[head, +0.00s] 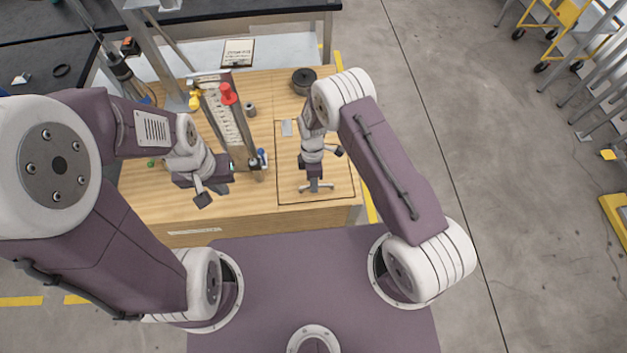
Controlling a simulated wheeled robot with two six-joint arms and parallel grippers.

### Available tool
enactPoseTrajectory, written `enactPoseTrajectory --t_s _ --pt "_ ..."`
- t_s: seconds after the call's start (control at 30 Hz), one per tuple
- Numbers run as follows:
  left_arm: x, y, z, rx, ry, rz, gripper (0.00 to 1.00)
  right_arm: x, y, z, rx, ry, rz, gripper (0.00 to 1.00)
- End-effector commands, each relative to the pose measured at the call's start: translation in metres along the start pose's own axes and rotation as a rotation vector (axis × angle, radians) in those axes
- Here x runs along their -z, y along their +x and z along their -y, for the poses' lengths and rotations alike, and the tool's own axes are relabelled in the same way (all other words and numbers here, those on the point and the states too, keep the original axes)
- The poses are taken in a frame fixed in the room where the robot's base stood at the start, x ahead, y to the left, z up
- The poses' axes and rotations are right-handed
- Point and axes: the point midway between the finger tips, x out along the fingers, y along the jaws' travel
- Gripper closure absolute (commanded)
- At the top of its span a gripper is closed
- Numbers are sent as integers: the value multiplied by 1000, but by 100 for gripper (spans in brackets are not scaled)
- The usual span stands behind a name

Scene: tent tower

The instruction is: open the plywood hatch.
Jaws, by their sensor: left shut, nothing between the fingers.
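The plywood hatch (342,182) is a light wood panel with a dark outline, lying flat in the wooden bench top on its right side. A small grey plate (287,128) lies at its far left corner. My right gripper (316,187) is over the near half of the hatch, pointing down, at a grey bar-like part there. I cannot tell whether it grips or touches that part, or how far its fingers are apart. My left gripper (226,189) is shut and empty, left of the hatch above the bench top, near the foot of an upright gauge panel.
The gauge panel (228,118) with red and yellow knobs stands left of the hatch. A dark round object (303,80) sits beyond the hatch. A small sign (238,53) stands at the back. Open floor (445,110) lies right of the bench.

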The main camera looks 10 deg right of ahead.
Motion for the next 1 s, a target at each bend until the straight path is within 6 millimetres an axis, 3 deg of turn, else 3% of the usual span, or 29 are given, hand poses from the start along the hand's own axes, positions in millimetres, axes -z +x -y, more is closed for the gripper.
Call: enactPoseTrajectory --t_s 0.03,0.07,0.1,1.0 --pt "0 0 0 0 0 0 100 0 0 0 0 0 0 90" --pt "0 0 0 0 0 0 100 0 0 0 0 0 0 98" --pt "0 0 0 0 0 0 100 0 0 0 0 0 0 100" --pt "0 0 0 0 0 0 100 0 -1 0 -1 0 0 100"
